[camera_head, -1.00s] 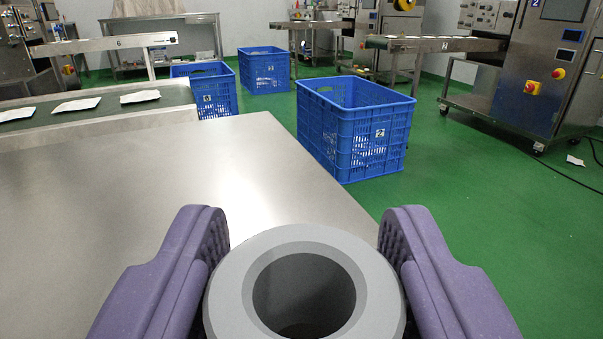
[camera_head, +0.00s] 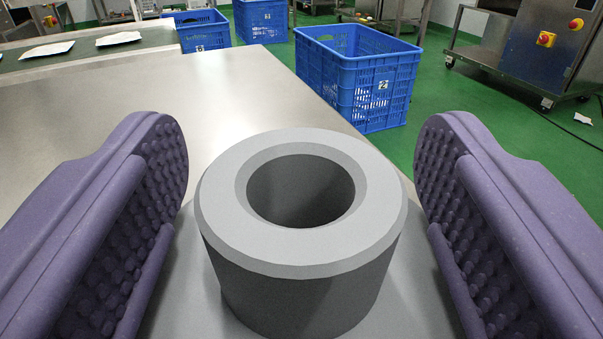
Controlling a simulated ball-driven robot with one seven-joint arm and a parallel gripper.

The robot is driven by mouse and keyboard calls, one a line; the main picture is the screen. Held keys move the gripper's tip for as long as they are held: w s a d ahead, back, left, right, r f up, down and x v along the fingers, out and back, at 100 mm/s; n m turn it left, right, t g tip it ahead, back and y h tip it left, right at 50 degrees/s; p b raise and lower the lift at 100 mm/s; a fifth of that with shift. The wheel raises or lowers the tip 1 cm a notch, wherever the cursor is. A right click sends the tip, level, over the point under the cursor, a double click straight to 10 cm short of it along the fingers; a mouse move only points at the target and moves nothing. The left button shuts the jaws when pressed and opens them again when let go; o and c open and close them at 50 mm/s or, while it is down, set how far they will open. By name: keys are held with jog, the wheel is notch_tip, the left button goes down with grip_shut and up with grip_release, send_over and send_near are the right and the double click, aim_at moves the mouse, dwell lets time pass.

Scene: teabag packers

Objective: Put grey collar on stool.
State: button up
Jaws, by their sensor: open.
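The grey collar (camera_head: 300,258) is a thick ring with a wide round hole, upright in the lower middle of the view. It stands on a flat steel top (camera_head: 235,95), near that top's right edge. My gripper (camera_head: 301,160) is open, with one purple, studded finger on each side of the collar. A gap shows between the collar and each finger, so neither finger visibly touches it. I cannot make out a separate stool in this view.
Blue crates stand on the green floor beyond the steel top; the nearest blue crate (camera_head: 345,45) is past its right edge. A conveyor (camera_head: 90,52) with white packets runs at the upper left. A steel machine (camera_head: 525,50) stands at the upper right.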

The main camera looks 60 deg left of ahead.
jog(key=shift+r, duration=0.25)
jog(key=p+v, duration=0.2)
jog(key=v, duration=1)
jog(key=shift+f, duration=0.15)
